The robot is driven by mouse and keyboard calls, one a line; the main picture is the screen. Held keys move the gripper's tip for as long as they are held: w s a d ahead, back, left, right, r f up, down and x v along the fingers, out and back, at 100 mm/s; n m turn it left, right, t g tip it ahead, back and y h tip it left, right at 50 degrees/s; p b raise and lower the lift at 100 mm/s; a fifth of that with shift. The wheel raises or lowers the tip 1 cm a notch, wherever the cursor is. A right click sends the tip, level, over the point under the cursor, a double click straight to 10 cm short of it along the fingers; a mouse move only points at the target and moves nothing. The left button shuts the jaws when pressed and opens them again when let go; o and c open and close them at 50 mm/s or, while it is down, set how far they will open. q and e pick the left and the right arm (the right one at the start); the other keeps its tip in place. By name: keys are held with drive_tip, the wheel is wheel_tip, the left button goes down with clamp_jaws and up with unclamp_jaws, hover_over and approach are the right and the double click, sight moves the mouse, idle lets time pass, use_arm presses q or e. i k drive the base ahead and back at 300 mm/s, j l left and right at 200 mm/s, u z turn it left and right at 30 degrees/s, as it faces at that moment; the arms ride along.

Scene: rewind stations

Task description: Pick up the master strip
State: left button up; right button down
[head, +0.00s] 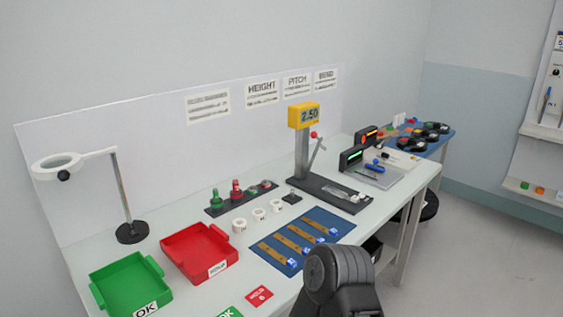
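Several brass-coloured strips (291,238) lie side by side on a blue mat (318,217) near the bench's front edge. Each has a small blue-and-white tag at its right end. I cannot tell which strip, if any, is the master strip. A small pale, shiny piece (340,192) lies on the black base of a gauge stand (303,150) with a yellow display reading 2.50; its kind is unclear. Neither gripper shows in the head view.
A green tray (98,292) and a red tray (165,247) stand at the left, by a magnifier lamp (128,232). White rings (259,215) sit behind the mat. A black ribbed shape (340,275) rises in front of the bench.

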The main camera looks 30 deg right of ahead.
sight(354, 199)
drive_tip(key=l+z, duration=0.45)
drive_tip(key=l, duration=0.2)
drive_tip(key=i+l+z, duration=0.1)
drive_tip(key=l+z, duration=0.35)
drive_tip(key=l, duration=0.25)
drive_tip(key=i+l, duration=0.2)
drive_tip(key=l, duration=0.15)
drive_tip(key=i+l, duration=0.2)
drive_tip(key=i+l+u, duration=0.1)
drive_tip(key=l, duration=0.35)
drive_tip(key=i+l, duration=0.45)
drive_tip(key=l, duration=0.25)
drive_tip(key=i+l+u, duration=0.1)
drive_tip(key=l, duration=0.25)
drive_tip(key=i+l, duration=0.45)
drive_tip(key=l, duration=0.25)
